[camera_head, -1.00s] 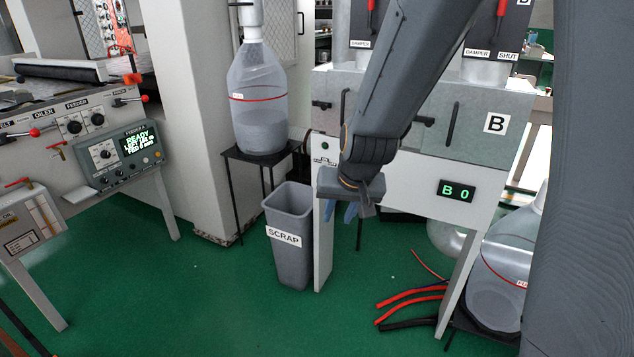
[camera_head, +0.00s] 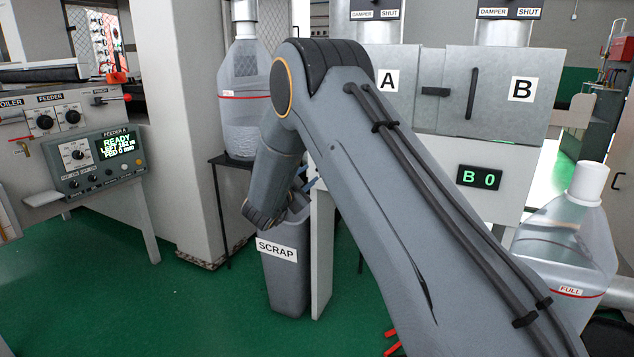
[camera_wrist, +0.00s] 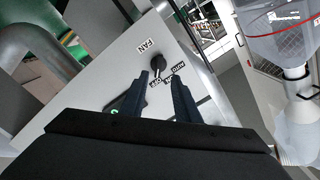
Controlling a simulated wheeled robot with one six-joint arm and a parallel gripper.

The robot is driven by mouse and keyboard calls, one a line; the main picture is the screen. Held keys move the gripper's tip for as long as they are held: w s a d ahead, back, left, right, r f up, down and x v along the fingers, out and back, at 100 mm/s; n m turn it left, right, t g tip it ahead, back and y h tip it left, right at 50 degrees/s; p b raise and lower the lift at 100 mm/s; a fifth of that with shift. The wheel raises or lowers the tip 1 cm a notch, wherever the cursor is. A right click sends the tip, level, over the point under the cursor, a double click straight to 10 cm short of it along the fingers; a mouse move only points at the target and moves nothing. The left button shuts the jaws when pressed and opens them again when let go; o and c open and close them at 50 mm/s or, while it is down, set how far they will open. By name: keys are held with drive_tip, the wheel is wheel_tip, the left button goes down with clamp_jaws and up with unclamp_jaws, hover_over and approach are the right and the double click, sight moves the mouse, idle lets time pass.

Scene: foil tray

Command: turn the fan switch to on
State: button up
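The fan switch (camera_wrist: 157,63) is a small black knob on a pale panel in the wrist view. A FAN label is above it, and OFF, ON and AUTO labels sit around its lower right. Its pointer appears to face down toward OFF, but it is small. My gripper (camera_wrist: 160,80) is open and empty, with its two dark fingers apart. The knob lies just beyond the fingertips, roughly in line with the gap; I see no contact. In the head view my arm hides the switch, and a bluish finger (camera_head: 310,183) shows near the cabinet edge.
The grey scrap bin (camera_head: 284,280) stands below my wrist, beside the cabinet leg. A clear bottle (camera_head: 243,130) on a black stand is behind my arm. Another bottle (camera_head: 565,245) marked FULL stands at right. Green floor is open at left.

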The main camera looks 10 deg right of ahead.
drive_tip(key=x, duration=0.8)
drive_tip(key=shift+b, duration=0.4)
drive_tip(key=shift+s+f, duration=0.1)
drive_tip(key=shift+s, duration=0.05)
clamp_jaws()
